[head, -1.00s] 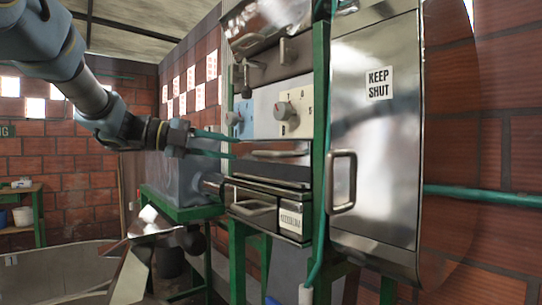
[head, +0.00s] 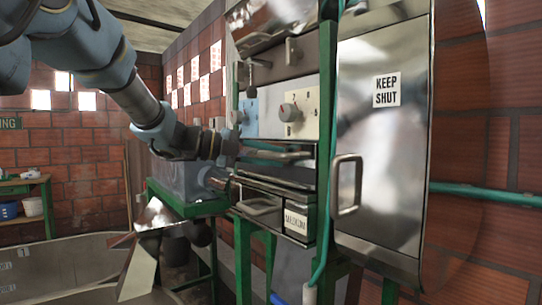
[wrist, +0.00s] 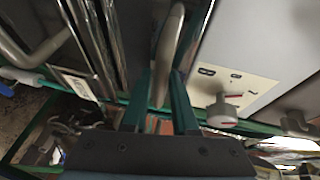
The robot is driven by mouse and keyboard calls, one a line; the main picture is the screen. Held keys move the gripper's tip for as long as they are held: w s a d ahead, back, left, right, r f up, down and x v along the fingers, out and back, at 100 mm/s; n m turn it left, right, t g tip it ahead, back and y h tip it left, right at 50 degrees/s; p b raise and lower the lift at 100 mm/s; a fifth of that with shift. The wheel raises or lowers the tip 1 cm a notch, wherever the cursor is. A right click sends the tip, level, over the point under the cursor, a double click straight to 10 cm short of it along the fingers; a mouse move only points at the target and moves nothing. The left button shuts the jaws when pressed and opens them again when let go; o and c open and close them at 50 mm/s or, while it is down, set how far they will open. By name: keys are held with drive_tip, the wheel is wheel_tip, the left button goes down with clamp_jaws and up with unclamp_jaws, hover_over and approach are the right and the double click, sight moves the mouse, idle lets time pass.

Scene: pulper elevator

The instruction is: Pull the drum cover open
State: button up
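A steel front with a horizontal bar handle (head: 298,155) sits below the knob panel in the head view; this may be the drum cover, but no label names it. My gripper (head: 262,152) is at this handle, its green fingers pointing right. In the wrist view the bar handle (wrist: 170,40) runs between the fingers of my gripper (wrist: 160,78). The fingers stand apart on either side of it, and I see no firm grip. The front looks shut. My wrist hides the handle's left part in the head view.
A tall steel door (head: 378,150) marked "KEEP SHUT" with an upright handle (head: 346,185) stands to the right. A knob (head: 290,112) is above my gripper. A labelled drawer (head: 296,220) is below. Green posts (head: 325,130) and a green pipe (head: 480,194) are close by.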

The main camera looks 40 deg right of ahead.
clamp_jaws()
idle(1.2)
